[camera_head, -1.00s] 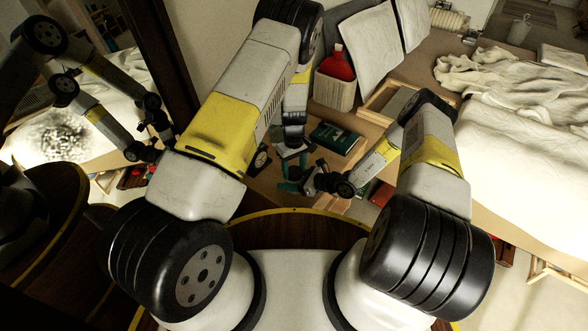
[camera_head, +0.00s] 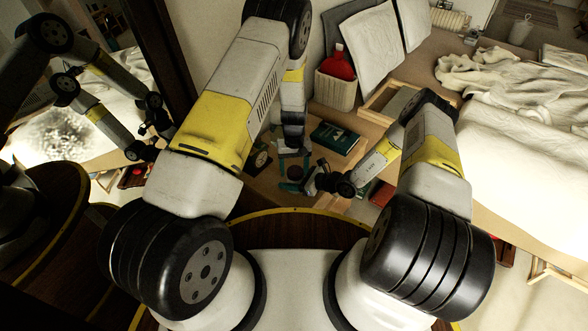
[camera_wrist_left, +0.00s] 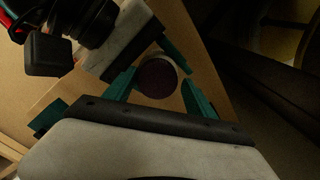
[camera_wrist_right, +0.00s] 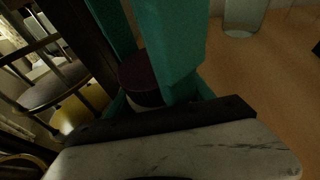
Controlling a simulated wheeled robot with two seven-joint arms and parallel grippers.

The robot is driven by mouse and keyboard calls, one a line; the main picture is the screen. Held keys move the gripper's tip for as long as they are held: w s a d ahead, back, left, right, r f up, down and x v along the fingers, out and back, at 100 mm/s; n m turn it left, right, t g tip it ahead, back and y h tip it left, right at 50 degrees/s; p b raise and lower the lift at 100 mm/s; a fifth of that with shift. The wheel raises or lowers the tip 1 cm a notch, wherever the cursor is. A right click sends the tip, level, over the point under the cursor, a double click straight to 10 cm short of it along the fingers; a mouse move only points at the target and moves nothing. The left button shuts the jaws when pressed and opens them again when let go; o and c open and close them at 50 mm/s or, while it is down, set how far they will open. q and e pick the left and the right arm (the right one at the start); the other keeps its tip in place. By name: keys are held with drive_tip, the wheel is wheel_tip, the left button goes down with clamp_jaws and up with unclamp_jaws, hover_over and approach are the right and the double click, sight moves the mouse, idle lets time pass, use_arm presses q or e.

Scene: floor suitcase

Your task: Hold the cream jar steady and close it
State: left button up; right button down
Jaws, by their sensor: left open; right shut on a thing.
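The cream jar has a dark purple round lid (camera_wrist_left: 157,79) lying over its pale body (camera_wrist_left: 166,58), in the left wrist view. I cannot tell whether the lid is fully seated. The lid also shows in the head view (camera_head: 296,172) and the right wrist view (camera_wrist_right: 141,78). My left gripper (camera_wrist_left: 160,92) is open, its teal fingers on either side of the lid, apart from it. My right gripper (camera_head: 311,184) is shut on the jar's body from the side, below the lid; its grip is partly hidden behind the teal fingers in the right wrist view.
A dark green book (camera_head: 334,137) lies behind the jar on the wooden table. A basket (camera_head: 336,92) with a red bottle (camera_head: 339,65) and a wooden tray (camera_head: 388,103) stand farther back. A small clock (camera_head: 259,160) is left of the jar. A clear glass (camera_wrist_right: 243,16) stands nearby.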

use_arm(q)
drive_tip(key=shift+d, duration=0.25)
use_arm(e)
drive_tip(key=shift+a+r, duration=0.1)
drive_tip(key=shift+a, duration=0.1)
use_arm(q)
wheel_tip(320, 180, up, 4)
drive_tip(key=shift+f, duration=0.1)
drive_tip(key=shift+a+r, duration=0.1)
drive_tip(key=shift+r, duration=0.3)
use_arm(e)
drive_tip(key=shift+d, duration=0.1)
use_arm(q)
drive_tip(key=shift+c, duration=0.2)
drive_tip(key=shift+c, duration=1.2)
wheel_tip(320, 180, up, 4)
drive_tip(key=n, duration=0.5)
drive_tip(key=shift+f, duration=0.25)
drive_tip(key=shift+f, duration=0.15)
